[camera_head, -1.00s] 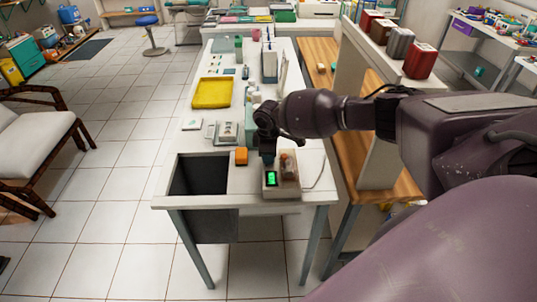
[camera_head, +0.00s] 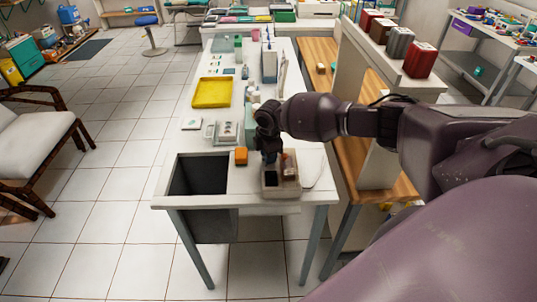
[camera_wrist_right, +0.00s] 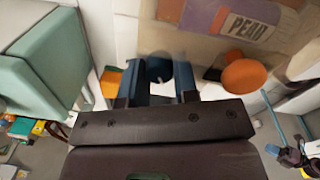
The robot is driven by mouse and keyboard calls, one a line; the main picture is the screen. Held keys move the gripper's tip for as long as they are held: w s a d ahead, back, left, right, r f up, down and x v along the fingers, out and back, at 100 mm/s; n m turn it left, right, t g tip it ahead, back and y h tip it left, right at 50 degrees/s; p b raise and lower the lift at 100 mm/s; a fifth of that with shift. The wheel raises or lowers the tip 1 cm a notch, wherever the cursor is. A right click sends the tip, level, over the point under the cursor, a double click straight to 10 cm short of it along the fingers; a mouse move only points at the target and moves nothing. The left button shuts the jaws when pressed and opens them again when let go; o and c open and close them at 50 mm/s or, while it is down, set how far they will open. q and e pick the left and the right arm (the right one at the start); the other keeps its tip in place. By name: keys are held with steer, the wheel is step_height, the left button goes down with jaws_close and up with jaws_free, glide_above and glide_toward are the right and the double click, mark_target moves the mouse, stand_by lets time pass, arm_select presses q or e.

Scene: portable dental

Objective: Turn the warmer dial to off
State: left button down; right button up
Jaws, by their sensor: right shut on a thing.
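The warmer (camera_head: 284,191) is a small beige box at the near end of the white table. Its small display (camera_head: 270,181) is dark. My right gripper (camera_head: 269,162) points down at the warmer's left part, just behind the display. In the right wrist view my right gripper (camera_wrist_right: 160,88) has its blue fingers on either side of a grey round dial (camera_wrist_right: 160,68) and is shut on it. In the head view the gripper hides the dial, and I cannot read its markings. My left gripper is not in view.
A yellow tray (camera_head: 212,93) and several small items lie farther back. A wooden-shelved unit (camera_head: 376,150) stands close on the right.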

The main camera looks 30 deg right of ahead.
stand_by(0.3)
steer(key=o, duration=0.9)
